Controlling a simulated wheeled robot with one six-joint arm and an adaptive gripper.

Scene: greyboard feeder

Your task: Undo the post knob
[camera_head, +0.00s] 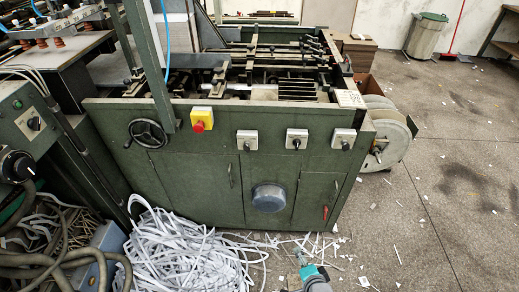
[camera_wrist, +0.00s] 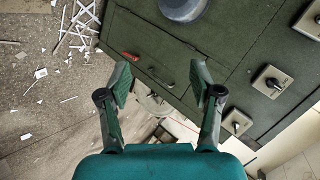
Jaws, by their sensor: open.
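The green feeder machine (camera_head: 215,175) fills the middle of the head view. A green upright post (camera_head: 148,60) rises at its front left. I cannot tell which knob is the post knob. Small dark knobs show along the machine's top right (camera_head: 312,40), and black rotary knobs sit on white plates on the front: left (camera_head: 246,141), middle (camera_head: 296,141) and right (camera_head: 343,142). My gripper (camera_head: 303,262) is low in front of the cabinet, apart from these knobs. In the wrist view my gripper (camera_wrist: 160,82) has its two fingers spread, with nothing between them.
A black handwheel (camera_head: 148,133), a red button on a yellow box (camera_head: 201,119) and a round grey cover (camera_head: 269,197) are on the machine's front. White strips (camera_head: 190,255) are heaped on the floor. A reel (camera_head: 390,140) stands at the right; the floor beyond is mostly open.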

